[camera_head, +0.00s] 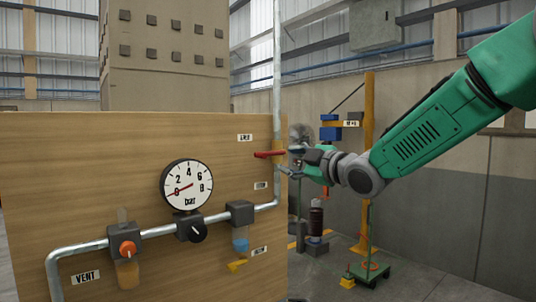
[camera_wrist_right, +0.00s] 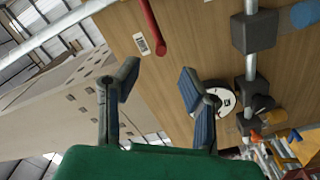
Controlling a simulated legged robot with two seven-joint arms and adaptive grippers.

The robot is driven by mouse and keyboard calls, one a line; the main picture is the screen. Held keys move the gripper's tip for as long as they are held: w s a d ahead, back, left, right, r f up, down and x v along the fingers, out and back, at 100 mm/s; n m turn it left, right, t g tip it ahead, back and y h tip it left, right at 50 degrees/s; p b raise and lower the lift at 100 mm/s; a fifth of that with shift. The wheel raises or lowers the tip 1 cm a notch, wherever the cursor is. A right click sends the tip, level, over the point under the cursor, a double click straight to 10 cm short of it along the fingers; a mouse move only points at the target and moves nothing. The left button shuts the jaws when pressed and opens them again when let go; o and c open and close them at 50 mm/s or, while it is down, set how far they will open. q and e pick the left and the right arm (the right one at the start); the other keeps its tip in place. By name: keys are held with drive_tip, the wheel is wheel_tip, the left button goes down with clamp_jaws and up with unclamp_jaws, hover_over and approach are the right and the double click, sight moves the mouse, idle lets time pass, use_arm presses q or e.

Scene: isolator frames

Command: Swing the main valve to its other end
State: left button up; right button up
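The main valve's red lever (camera_head: 268,154) lies level across the upright pipe at the right side of the wooden panel. It also shows in the right wrist view as a red bar (camera_wrist_right: 152,30) with a rounded end, beyond the fingertips. My right gripper (camera_head: 291,158) is beside the lever's right end. In the wrist view its two fingers (camera_wrist_right: 158,77) are spread apart with nothing between them. The valve body behind the lever is hard to make out. My left gripper is in neither view.
The panel (camera_head: 90,160) carries a round gauge (camera_head: 187,186) reading near 0, an orange knob (camera_head: 127,248), a black knob (camera_head: 197,231) and a blue-bowled unit (camera_head: 240,215) on the pipe (camera_head: 75,250). Right of the panel stand a yellow post (camera_head: 368,170) and a green cart (camera_head: 370,272).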

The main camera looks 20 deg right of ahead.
sight(264, 155)
drive_tip(key=x, duration=0.3)
drive_tip(key=a+p+x, duration=0.1)
drive_tip(key=x, duration=0.2)
drive_tip(key=p+x, duration=0.1)
drive_tip(key=x, duration=0.3)
drive_tip(key=shift+s+a+r, duration=0.15)
drive_tip(key=shift+s+a, duration=0.15)
drive_tip(key=shift+s, duration=0.05)
drive_tip(key=shift+w+d+p, duration=0.25)
drive_tip(key=shift+w+p, duration=0.05)
drive_tip(key=shift+d, duration=0.4)
drive_tip(key=shift+c, duration=0.5)
drive_tip(key=shift+a, duration=0.1)
drive_tip(key=c, duration=0.7)
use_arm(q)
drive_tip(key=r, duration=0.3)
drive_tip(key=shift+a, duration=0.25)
use_arm(e)
drive_tip(key=shift+s+a, duration=0.1)
drive_tip(key=shift+a, duration=0.1)
clamp_jaws()
